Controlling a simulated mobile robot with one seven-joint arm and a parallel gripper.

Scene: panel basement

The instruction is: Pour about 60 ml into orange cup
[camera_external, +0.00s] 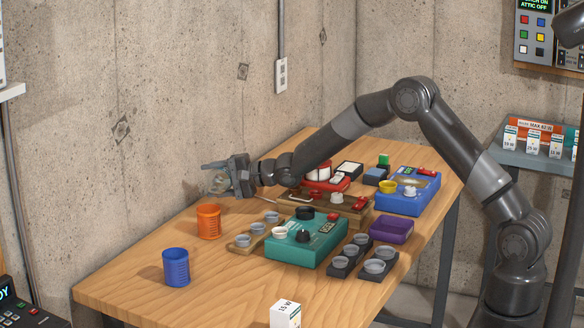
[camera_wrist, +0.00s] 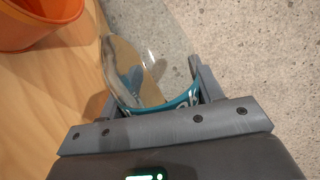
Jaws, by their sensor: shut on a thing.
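The orange cup (camera_external: 209,221) stands upright on the wooden table, at the left end. Its rim and part of its inside show at the top left of the wrist view (camera_wrist: 38,22). My gripper (camera_external: 222,178) is above the table, behind and a little above the orange cup. It is shut on a clear glass vessel (camera_external: 219,182) with a teal band, seen between the fingers in the wrist view (camera_wrist: 150,75). The vessel appears tilted. I cannot tell how much liquid is in it, and no stream into the cup shows.
A blue cup (camera_external: 176,267) stands on the table (camera_external: 140,268) in front of the orange cup. A wooden holder with small round cups (camera_external: 254,236) and a teal device (camera_external: 300,250) lie to the right. The concrete wall (camera_external: 120,90) is close behind my gripper.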

